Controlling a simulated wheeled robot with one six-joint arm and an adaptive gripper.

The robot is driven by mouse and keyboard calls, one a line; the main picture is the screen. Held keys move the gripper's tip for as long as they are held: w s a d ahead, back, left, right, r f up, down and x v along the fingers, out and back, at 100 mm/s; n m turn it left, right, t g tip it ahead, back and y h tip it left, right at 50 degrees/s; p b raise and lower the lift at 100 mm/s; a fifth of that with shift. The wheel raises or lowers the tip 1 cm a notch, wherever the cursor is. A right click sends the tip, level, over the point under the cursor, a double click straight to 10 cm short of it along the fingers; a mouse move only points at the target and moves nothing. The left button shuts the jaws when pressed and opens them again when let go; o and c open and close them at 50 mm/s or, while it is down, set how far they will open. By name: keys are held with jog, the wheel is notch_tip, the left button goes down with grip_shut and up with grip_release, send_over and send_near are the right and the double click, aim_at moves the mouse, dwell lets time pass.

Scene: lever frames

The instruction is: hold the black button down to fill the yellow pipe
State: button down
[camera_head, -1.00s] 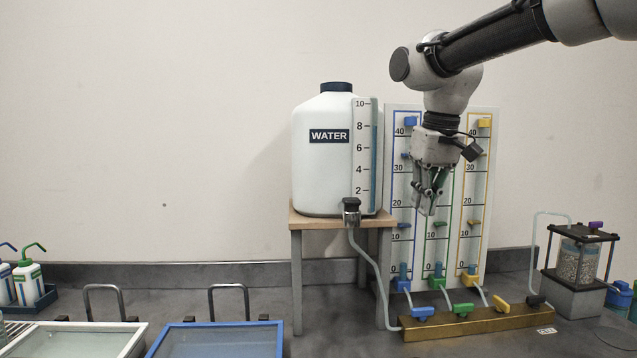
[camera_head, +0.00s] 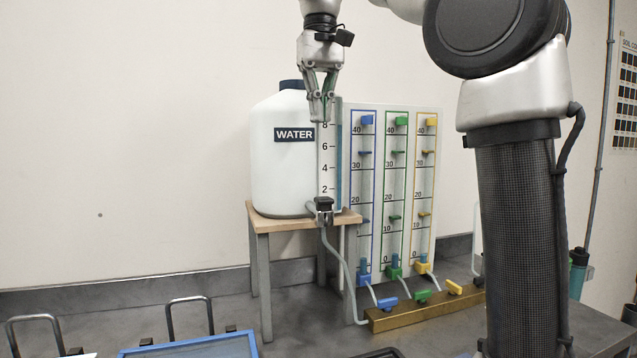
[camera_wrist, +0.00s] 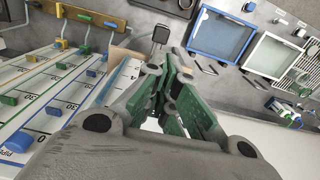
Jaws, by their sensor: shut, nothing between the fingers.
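The black button (camera_head: 323,204) is on the tap at the front of the white water tank (camera_head: 275,165). It also shows in the wrist view (camera_wrist: 161,34), apart from the fingers. My gripper (camera_head: 321,118) is shut and empty, pointing down in front of the tank's scale, well above the button. It also shows in the wrist view (camera_wrist: 173,110). The yellow pipe (camera_head: 424,190) is the rightmost of three upright pipes on the white board, with a little blue liquid at its foot. The yellow valve handle (camera_head: 454,287) is turned at a slant on the brass block.
The tank stands on a wooden stand (camera_head: 285,224). The brass block (camera_head: 400,317) also bears a blue handle (camera_head: 387,302) and a green handle (camera_head: 422,296). A blue-rimmed tray (camera_head: 195,346) lies at the front. My arm hides the right part of the bench.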

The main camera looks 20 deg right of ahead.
aim_at(324, 201)
notch_tip(324, 201, down, 14)
dwell(0.6)
jog(key=shift+f, duration=0.1)
